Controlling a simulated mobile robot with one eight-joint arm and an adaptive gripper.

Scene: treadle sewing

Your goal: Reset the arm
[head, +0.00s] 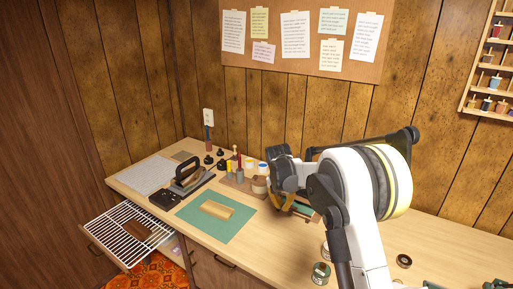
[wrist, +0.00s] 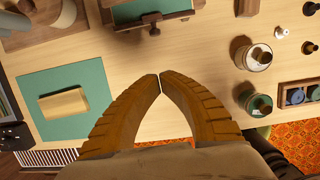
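My gripper (wrist: 160,78) has its two brown ridged fingertips meeting in the wrist view, with nothing seen between them. It is above the wooden worktop (wrist: 150,120). In the head view my gripper (head: 278,203) hangs over the bench, right of a green mat (head: 205,228) with a tan block (head: 217,209) on it. My white arm covers part of the bench behind and to the right. The mat (wrist: 92,78) and the block (wrist: 64,104) also show at the left of the wrist view.
A dark green item (wrist: 150,10) lies beyond my fingertips. Glass jars (wrist: 258,55) stand to the right. A white wire rack (head: 128,232) juts from the bench's left front. A black-handled tool (head: 187,177) and small pots stand at the back.

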